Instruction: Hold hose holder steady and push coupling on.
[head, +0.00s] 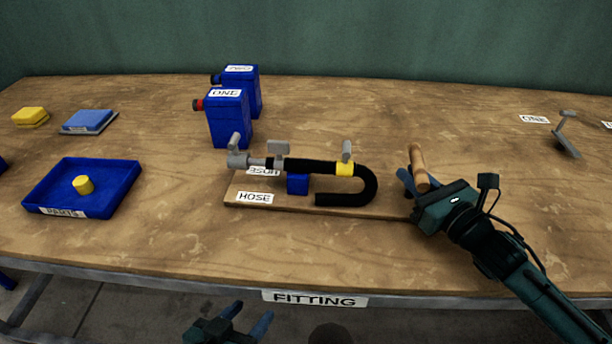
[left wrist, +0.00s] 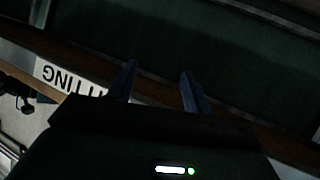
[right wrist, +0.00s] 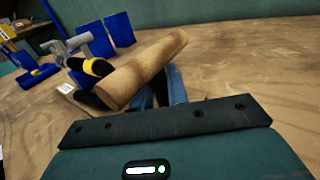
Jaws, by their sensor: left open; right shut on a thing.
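The hose holder is a wooden board (head: 388,209) labelled HOSE, lying on the table. A black hose (head: 366,190) bends in a U above it, with a yellow band and a grey lever. Grey metal pieces sit in line at the hose's left end, including a grey fitting (head: 238,158) that looks like the coupling. I cannot tell how far it is on. My right gripper (head: 412,183) is shut on an upright wooden handle (head: 418,165) at the board's right end. The handle also shows in the right wrist view (right wrist: 145,70). My left gripper (head: 245,318) is open and empty, in front of the table edge.
A blue tray (head: 125,180) with a yellow piece is at the left. Two blue containers (head: 228,120) stand behind the board. Yellow and blue pads (head: 88,120) lie at the far left. A grey stand (head: 567,140) is at the far right. The FITTING label (head: 315,299) marks the front edge.

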